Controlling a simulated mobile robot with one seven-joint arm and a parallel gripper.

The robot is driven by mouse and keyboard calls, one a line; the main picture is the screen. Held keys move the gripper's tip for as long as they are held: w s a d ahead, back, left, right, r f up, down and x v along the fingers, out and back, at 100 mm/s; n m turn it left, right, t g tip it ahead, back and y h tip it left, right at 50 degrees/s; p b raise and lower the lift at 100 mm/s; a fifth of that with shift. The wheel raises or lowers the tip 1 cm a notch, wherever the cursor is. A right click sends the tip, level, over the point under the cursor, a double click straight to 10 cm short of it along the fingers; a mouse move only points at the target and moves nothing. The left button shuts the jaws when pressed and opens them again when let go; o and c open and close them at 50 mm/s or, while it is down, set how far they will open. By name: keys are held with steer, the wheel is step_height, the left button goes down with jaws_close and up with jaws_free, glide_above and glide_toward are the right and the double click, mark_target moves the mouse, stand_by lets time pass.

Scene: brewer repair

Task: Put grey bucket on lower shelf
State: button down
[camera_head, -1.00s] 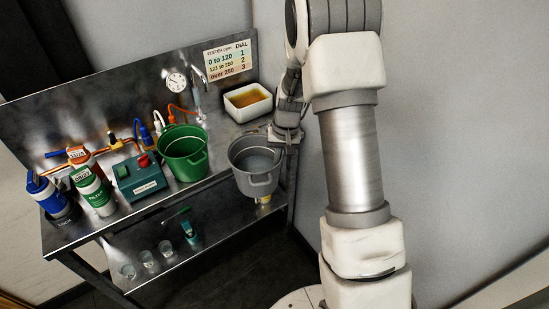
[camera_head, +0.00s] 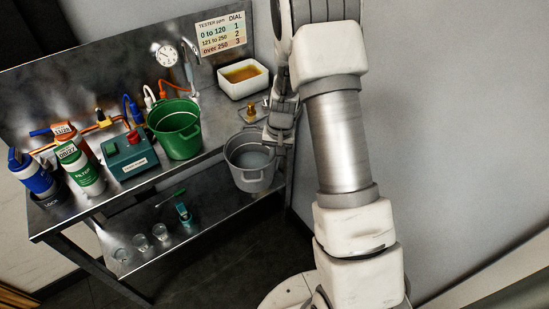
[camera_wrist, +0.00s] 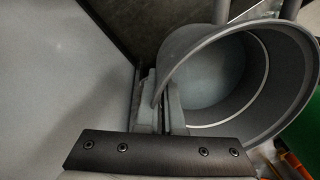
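The grey bucket (camera_head: 248,172) hangs upright at the bench's front right edge, below worktop level and above the right part of the lower shelf (camera_head: 217,207). My gripper (camera_head: 277,138) is at the bucket's right rim. In the wrist view my gripper (camera_wrist: 160,112) is shut on the wall of the grey bucket (camera_wrist: 262,112), with the rim between the fingers. The bucket looks empty inside. Its underside is hidden, and I cannot tell whether it touches the shelf.
The lower shelf holds several small glasses (camera_head: 141,242) and a teal tester (camera_head: 183,212) at left and middle. A green bucket (camera_head: 176,135), a teal box (camera_head: 127,158), filter cartridges (camera_head: 80,168), a brass fitting (camera_head: 251,112) and a white tray (camera_head: 243,80) stand on the worktop.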

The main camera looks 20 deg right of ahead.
steer(key=shift+s+a+f+m+b, duration=0.65)
steer(key=shift+f+m+b, duration=0.55)
steer(key=shift+f+b, duration=6.6)
steer(key=shift+s+a+f+m+b, duration=0.95)
steer(key=shift+f+b, duration=3.55)
steer(key=shift+f, duration=6.6)
steer(key=shift+m, duration=0.25)
steer(key=shift+w+a+f+b, duration=0.35)
steer(key=shift+w+a+b, duration=0.7)
steer(key=shift+w, duration=2.85)
steer(key=shift+w+a+f+b, duration=0.3)
steer(key=shift+w+a+b, duration=0.75)
steer(key=shift+w, duration=2.85)
steer(key=shift+w+a+f+b, duration=0.35)
steer(key=shift+w+a+b, duration=0.65)
steer(key=shift+w, duration=2.9)
steer(key=shift+a, duration=0.25)
steer(key=c, duration=1)
jaws_free()
steer(key=shift+o, duration=0.2)
